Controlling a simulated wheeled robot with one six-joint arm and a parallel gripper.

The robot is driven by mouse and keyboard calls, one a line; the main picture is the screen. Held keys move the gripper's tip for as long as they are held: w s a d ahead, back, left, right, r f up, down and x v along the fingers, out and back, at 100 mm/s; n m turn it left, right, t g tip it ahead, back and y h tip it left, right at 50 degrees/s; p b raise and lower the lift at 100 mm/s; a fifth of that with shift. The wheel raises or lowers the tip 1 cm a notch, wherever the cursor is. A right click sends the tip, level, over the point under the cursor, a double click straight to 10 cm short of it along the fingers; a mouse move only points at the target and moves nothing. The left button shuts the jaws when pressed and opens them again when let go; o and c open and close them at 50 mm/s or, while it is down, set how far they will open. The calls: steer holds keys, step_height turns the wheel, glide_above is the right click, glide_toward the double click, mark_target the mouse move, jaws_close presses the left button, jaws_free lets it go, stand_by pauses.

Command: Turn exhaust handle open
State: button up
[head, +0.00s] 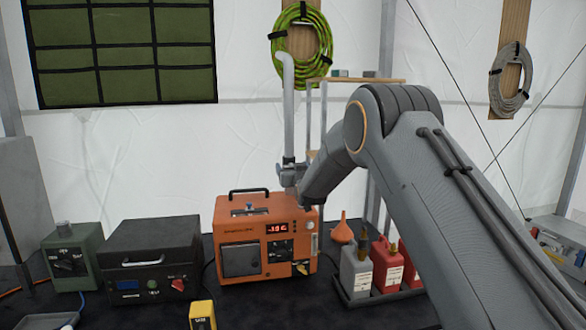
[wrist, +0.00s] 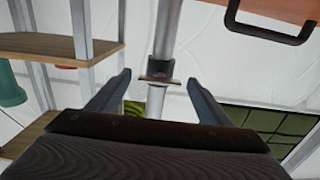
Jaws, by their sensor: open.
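The grey exhaust pipe (head: 289,110) rises behind the orange heater box (head: 240,232) and bends over at its top. In the wrist view the pipe (wrist: 167,35) runs between my fingers. A dark collar with a flat brownish bar, seemingly the exhaust handle (wrist: 160,79), sits across it. My gripper (wrist: 158,82) is open, one finger on each side of the pipe, with visible gaps and no clear contact. In the head view my arm reaches in from the right, and its end by the pipe is too small to read clearly.
A wooden-shelved rack (head: 340,81) stands behind my arm. An orange funnel (head: 342,232) and fuel cans (head: 357,271) stand right of the heater. A black case (head: 150,263) and a green box (head: 72,259) stand left. The dark tabletop in front is mostly clear.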

steer(key=c, duration=1)
steer(key=shift+c, duration=0.2)
steer(key=shift+f+m+b, duration=0.1)
steer(key=shift+m+b, duration=0.2)
steer(key=shift+b, duration=0.4)
steer(key=m+b, duration=1.7)
steer(key=b, duration=0.7)
steer(key=shift+f, duration=0.1)
steer(key=shift+m, duration=0.3)
